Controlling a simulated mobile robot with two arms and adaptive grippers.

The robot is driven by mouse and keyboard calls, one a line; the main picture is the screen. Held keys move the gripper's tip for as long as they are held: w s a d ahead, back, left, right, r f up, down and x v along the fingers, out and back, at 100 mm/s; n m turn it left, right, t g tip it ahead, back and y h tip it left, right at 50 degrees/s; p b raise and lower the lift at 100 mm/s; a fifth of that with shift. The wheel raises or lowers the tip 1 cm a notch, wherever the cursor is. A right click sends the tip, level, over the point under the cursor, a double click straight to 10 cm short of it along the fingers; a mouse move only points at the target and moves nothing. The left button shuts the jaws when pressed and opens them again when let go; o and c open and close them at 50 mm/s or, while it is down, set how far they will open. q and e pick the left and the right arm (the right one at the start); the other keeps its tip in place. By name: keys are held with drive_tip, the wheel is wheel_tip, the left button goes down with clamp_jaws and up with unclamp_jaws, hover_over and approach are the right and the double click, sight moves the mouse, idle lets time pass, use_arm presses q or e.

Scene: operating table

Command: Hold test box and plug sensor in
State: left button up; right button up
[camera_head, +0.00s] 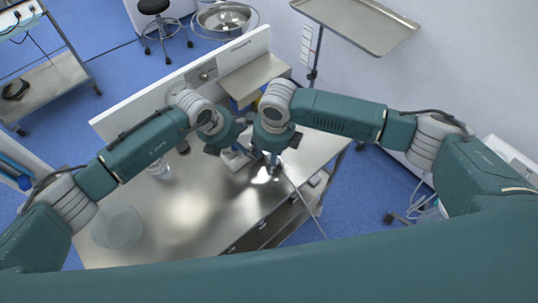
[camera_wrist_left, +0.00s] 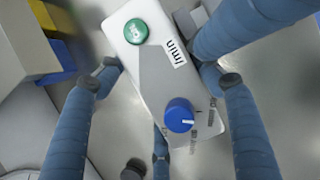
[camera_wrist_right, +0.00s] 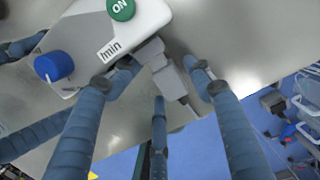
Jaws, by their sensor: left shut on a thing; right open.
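The test box is white and grey with a green ON button, a blue knob and a "/min" label. It fills the middle of the left wrist view (camera_wrist_left: 150,75), and my left gripper (camera_wrist_left: 168,75) is shut on it, with fingers at both sides. The box also shows at the upper left of the right wrist view (camera_wrist_right: 95,30). The grey sensor plug (camera_wrist_right: 171,80) is against the box's edge, between the spread fingers of my right gripper (camera_wrist_right: 148,76), which is open. I cannot tell how deep the plug sits. In the head view the grippers largely hide both things.
The steel table (camera_head: 190,210) has broad free room at its front left. A clear jar (camera_head: 158,168) and a translucent round thing (camera_head: 117,225) stand on its left. A thin cable (camera_head: 305,203) runs over the right edge. Blue and yellow bins (camera_wrist_left: 62,50) are close by.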

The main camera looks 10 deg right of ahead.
use_arm(q)
drive_tip(key=shift+s+d+f, duration=0.2)
drive_tip(key=shift+s+d, duration=0.1)
drive_tip(key=shift+s, duration=0.25)
use_arm(e)
drive_tip(key=shift+w+d+r, duration=0.1)
drive_tip(key=shift+w+r, duration=0.2)
drive_tip(key=shift+w, duration=0.25)
use_arm(q)
drive_tip(key=shift+w+a, duration=0.1)
drive_tip(key=shift+a, duration=0.1)
drive_tip(key=shift+w, duration=0.1)
use_arm(e)
wheel_tip(320, 180, up, 12)
drive_tip(key=s, duration=0.2)
drive_tip(key=shift+f, duration=0.15)
